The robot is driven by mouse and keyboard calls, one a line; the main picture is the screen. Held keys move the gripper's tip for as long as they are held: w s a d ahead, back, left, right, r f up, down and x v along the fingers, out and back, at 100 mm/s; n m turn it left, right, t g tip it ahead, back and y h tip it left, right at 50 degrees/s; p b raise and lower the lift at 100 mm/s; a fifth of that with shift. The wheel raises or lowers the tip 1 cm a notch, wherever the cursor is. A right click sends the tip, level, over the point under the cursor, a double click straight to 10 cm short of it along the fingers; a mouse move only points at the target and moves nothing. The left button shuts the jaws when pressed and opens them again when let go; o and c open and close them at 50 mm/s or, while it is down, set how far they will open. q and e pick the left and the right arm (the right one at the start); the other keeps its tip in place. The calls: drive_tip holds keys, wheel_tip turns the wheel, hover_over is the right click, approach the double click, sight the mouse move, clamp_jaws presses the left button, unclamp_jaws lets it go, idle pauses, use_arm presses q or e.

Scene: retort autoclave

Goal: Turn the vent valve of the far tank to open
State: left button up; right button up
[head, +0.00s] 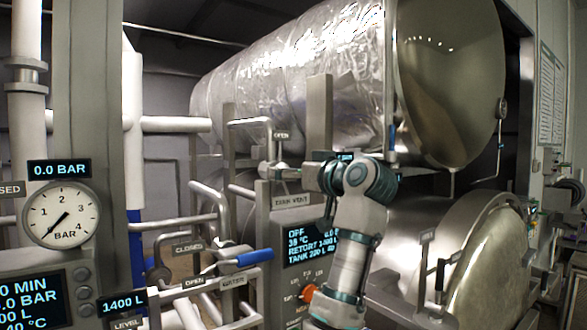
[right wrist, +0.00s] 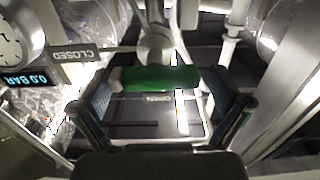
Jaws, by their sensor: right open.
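A green valve handle (right wrist: 160,78) lies crosswise between the fingers of my right gripper (right wrist: 161,88) in the right wrist view. The jaws are open, with the handle's ends close to the fingers; I cannot tell whether they touch. In the head view my right gripper (head: 318,176) is mostly hidden behind my wrist, beside the TANK VENT sign (head: 291,200) and below an OPEN label (head: 282,135). The green handle is hidden there. My left gripper is not in view.
A foil-wrapped tank (head: 290,75) lies behind. A lower vessel (head: 487,265) is at right. Pipes, a pressure gauge (head: 62,215) and a blue-handled lever (head: 254,258) crowd the left and front. A control panel (head: 300,243) stands beside my arm.

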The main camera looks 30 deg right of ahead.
drive_tip(key=shift+w+d+f, duration=0.15)
drive_tip(key=shift+w+d, duration=0.05)
drive_tip(key=shift+d, duration=0.3)
drive_tip(key=shift+s+d, duration=0.1)
drive_tip(key=shift+d, duration=0.05)
drive_tip(key=shift+c, duration=1)
drive_tip(key=shift+s, duration=0.1)
drive_tip(key=c, duration=0.4)
drive_tip(key=shift+s+a+r, duration=0.1)
drive_tip(key=shift+a+r, duration=0.1)
drive_tip(key=shift+a, duration=0.15)
drive_tip(key=c, duration=0.4)
drive_tip(key=shift+a, duration=0.1)
